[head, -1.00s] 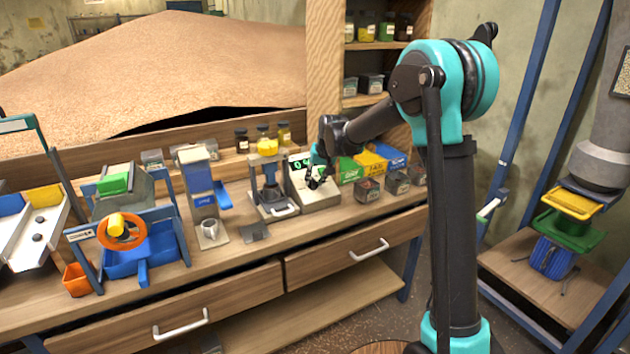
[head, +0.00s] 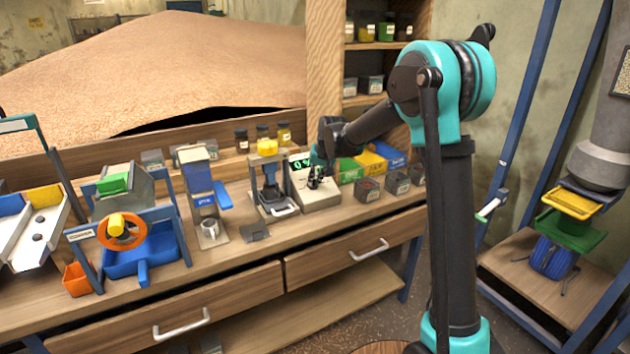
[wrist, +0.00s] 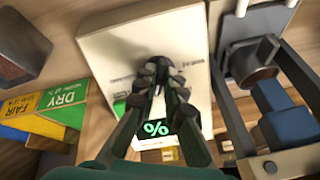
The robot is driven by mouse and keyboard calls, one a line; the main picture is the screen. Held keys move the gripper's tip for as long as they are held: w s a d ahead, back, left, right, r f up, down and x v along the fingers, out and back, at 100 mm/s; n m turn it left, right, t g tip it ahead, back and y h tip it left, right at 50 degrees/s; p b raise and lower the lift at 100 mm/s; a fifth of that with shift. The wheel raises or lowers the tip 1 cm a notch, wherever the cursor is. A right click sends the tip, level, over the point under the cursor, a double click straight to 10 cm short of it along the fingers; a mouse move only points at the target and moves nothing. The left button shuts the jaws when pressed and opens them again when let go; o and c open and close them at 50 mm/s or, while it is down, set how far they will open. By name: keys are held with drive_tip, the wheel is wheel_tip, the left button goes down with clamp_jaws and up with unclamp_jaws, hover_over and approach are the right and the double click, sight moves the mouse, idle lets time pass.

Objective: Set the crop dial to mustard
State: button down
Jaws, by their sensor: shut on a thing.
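The cream meter box (head: 322,199) stands on the bench with a lit green display (head: 299,164). In the wrist view, the box (wrist: 115,48) fills the middle, and a green % sign glows on its display (wrist: 157,128). My gripper (head: 315,179) is at the box's front face. In the wrist view, my gripper (wrist: 158,78) is closed on a dark round knob, taken as the crop dial (wrist: 158,64). The fingers hide most of the dial, so its pointer cannot be read. Small dark markings on the panel beside it are too blurred to read.
A press-like device (head: 270,185) with a blue part (wrist: 285,122) stands close beside the box. Green DRY (head: 349,170) and yellow FAIR (head: 371,162) bins and small sample boxes (head: 368,189) are on the other side.

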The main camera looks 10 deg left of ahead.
drive_tip(key=m, duration=0.4)
drive_tip(key=shift+m, duration=0.3)
drive_tip(key=m, duration=0.4)
drive_tip(key=shift+m, duration=0.4)
idle(0.3)
drive_tip(key=c, duration=1.6)
unclamp_jaws()
drive_tip(key=shift+r, duration=0.1)
drive_tip(key=v, duration=1.2)
drive_tip(key=shift+d, duration=0.15)
